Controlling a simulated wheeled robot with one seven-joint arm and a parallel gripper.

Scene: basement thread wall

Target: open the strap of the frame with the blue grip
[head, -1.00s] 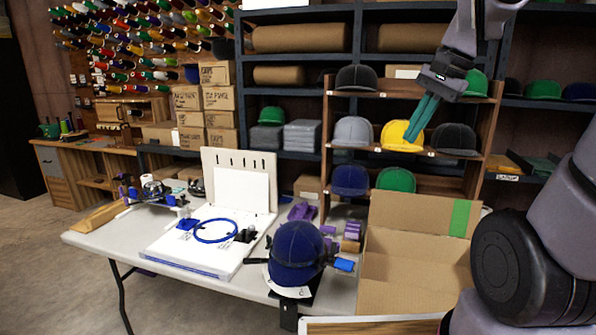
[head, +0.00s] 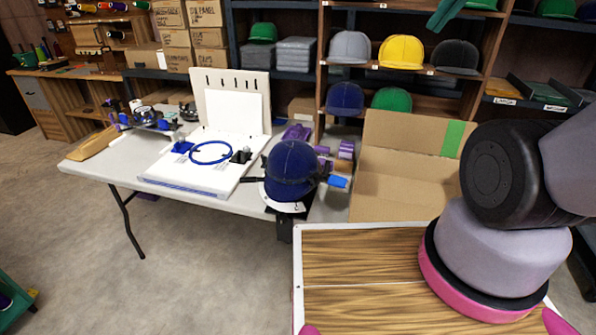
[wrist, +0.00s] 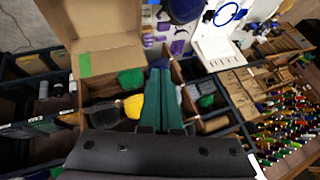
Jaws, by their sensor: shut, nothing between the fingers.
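A dark blue cap (head: 290,165) sits on a frame at the front edge of the table, with a dark strap (head: 287,182) around its lower part. A blue grip (head: 338,182) sticks out at the right of the cap. The cap also shows at the top of the wrist view (wrist: 184,9); its strap and grip are not clear there. My gripper (head: 434,27) shows only its green fingers at the top of the head view, in front of the shelves and well apart from the cap. In the wrist view my gripper (wrist: 160,66) is shut and empty.
An open cardboard box (head: 400,190) stands right of the cap. A white board with a blue ring (head: 210,152) lies left of it on the table (head: 125,170). Purple pieces (head: 347,149) lie behind the cap. Shelves with caps (head: 401,52) stand behind.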

